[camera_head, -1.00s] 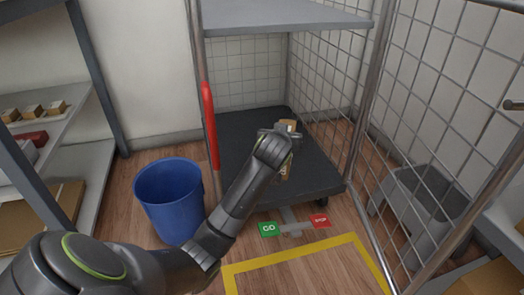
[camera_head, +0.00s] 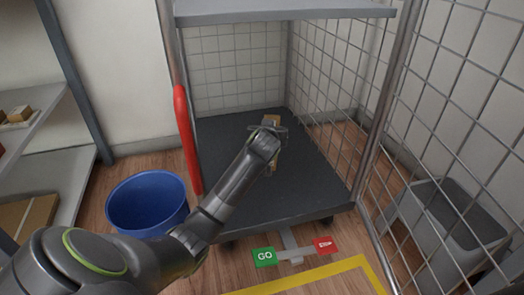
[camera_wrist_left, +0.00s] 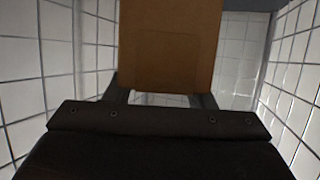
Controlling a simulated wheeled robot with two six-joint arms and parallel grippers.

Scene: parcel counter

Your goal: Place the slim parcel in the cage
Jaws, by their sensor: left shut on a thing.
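The slim parcel (camera_wrist_left: 170,45) is a brown cardboard piece. It stands up between the two fingers of my left gripper (camera_wrist_left: 160,98) in the left wrist view. In the head view its brown ends (camera_head: 272,118) show around my left gripper (camera_head: 272,133), which is shut on it and partly hides it. The cage (camera_head: 300,205) is a wheeled roll cage with a dark grey base, wire mesh sides and a grey upper shelf. The gripper and parcel appear over the base, below the shelf. I cannot tell whether the parcel touches the base. My right gripper does not show.
A red handle bar (camera_head: 187,140) runs up the cage's left post. A blue bin (camera_head: 147,203) stands left of the cage. A green and red GO/STOP pedal (camera_head: 290,254) sits at its front. A grey bin (camera_head: 450,225) stands right, behind the mesh. Shelves are at left.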

